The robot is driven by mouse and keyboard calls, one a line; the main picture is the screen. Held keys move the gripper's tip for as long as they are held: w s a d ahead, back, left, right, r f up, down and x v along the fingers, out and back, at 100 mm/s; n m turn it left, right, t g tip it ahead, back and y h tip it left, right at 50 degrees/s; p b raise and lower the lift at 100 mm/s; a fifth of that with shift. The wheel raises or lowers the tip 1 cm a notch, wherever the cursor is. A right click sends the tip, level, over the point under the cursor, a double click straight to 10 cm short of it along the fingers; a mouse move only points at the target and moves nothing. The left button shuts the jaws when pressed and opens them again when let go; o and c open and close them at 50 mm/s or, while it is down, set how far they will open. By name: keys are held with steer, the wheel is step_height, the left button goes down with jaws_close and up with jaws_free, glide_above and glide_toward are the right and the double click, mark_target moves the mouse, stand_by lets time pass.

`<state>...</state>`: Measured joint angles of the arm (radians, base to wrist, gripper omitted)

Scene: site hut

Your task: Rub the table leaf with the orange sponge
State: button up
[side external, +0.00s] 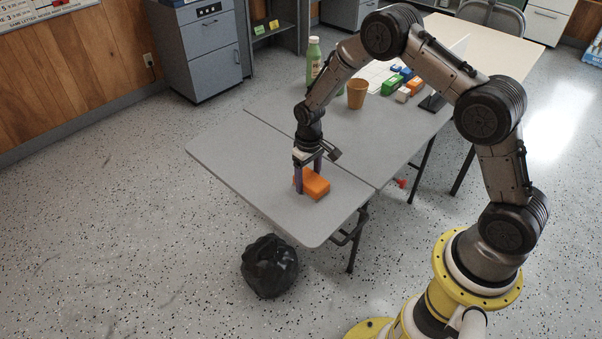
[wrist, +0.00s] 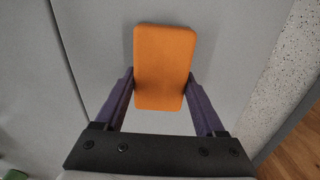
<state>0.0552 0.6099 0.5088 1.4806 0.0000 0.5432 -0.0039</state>
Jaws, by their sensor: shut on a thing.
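The orange sponge (side external: 314,184) is a rectangular block on or just above the grey table leaf (side external: 235,160). Whether it touches the surface is hard to tell. My gripper (side external: 309,178) points down and is shut on the sponge, with one purple finger on each side. In the wrist view the sponge (wrist: 165,65) sits between the fingertips (wrist: 163,92) and extends beyond them. The leaf (wrist: 95,40) fills much of the background there. The leaf looks bare apart from the sponge.
On the adjoining table section stand a green bottle (side external: 313,61), a brown cup (side external: 357,93) and several coloured blocks (side external: 402,78). A black bag (side external: 269,266) lies on the floor below the leaf's front edge. The leaf is clear left of the sponge.

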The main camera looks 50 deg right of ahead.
mark_target(324, 187)
steer(key=shift+s, duration=2.8)
steer(key=shift+w+r, duration=0.1)
steer(key=shift+r, duration=3.9)
